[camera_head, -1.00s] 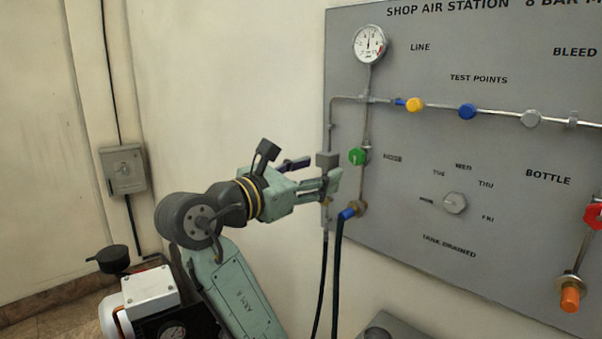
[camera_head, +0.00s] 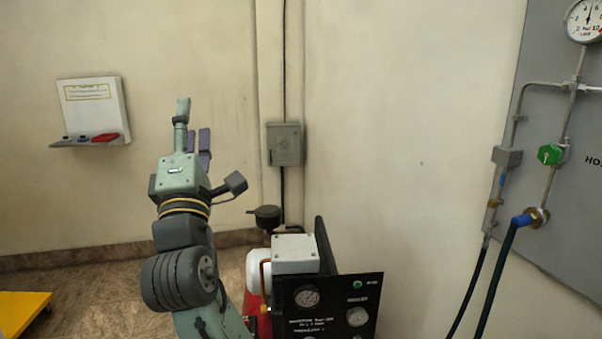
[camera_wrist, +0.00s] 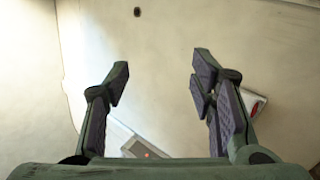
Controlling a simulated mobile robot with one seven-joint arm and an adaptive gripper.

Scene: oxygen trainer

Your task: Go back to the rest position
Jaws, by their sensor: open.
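My gripper (camera_head: 192,135) is raised in the head view, pointing up in front of the bare wall at left of centre. It is away from the grey panel (camera_head: 565,190), which stands at the right edge. In the wrist view my gripper (camera_wrist: 160,85) has its two fingers wide apart, with nothing between them.
A compressor with a black gauge panel (camera_head: 335,295) stands just right of my arm. A grey wall box (camera_head: 285,145) hangs behind it. A small white shelf (camera_head: 92,110) is on the left wall, and a yellow platform (camera_head: 20,308) is at lower left.

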